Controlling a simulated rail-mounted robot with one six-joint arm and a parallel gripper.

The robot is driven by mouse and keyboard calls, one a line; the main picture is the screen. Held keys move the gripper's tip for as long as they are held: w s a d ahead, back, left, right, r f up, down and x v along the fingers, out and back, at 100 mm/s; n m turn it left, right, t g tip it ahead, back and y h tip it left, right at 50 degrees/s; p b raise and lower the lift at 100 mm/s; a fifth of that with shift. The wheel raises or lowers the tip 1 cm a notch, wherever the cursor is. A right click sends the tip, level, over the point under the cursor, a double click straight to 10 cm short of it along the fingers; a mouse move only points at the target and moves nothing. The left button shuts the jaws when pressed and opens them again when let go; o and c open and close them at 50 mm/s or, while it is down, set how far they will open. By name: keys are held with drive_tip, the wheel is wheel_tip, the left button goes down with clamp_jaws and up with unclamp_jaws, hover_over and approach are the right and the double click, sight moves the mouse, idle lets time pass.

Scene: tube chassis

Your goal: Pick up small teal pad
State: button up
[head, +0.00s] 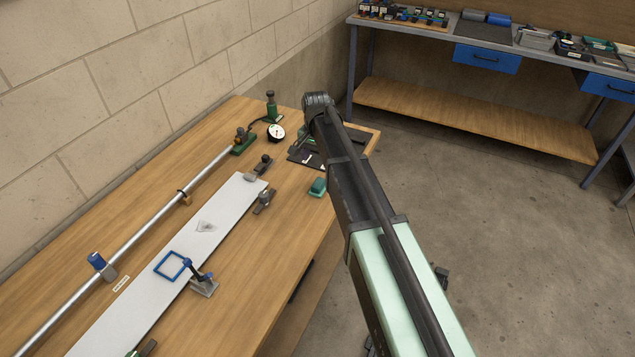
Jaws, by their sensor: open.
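A small teal pad (318,187) lies on the wooden bench top (150,205), close to its right edge and just left of my arm. Its visible top looks clear, with nothing resting on it. My arm reaches up from the lower right, past the bench's right edge. My gripper cannot be made out in this view.
A long metal tube (140,240) and a pale flat plate (170,260) run along the bench. A clamp (265,199) stands left of the pad, a dark tray (304,157) behind it, partly hidden by my arm. A dial gauge (276,132) stands farther back.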

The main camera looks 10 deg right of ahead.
sight(319, 182)
drive_tip(key=f+b, duration=0.4)
drive_tip(key=s+f+b, duration=0.1)
drive_tip(key=b, duration=0.1)
drive_tip(key=shift+a+f, duration=0.1)
drive_tip(key=shift+f, duration=0.3)
drive_tip(key=f+b, duration=0.5)
drive_tip(key=shift+w+d+f, duration=0.15)
drive_tip(key=shift+w+d, duration=0.05)
drive_tip(key=shift+d, duration=0.15)
drive_tip(key=shift+r, duration=0.25)
drive_tip(key=c, duration=1.1)
drive_tip(key=shift+r, duration=0.15)
wheel_tip(319, 182, up, 20)
drive_tip(key=p, duration=2)
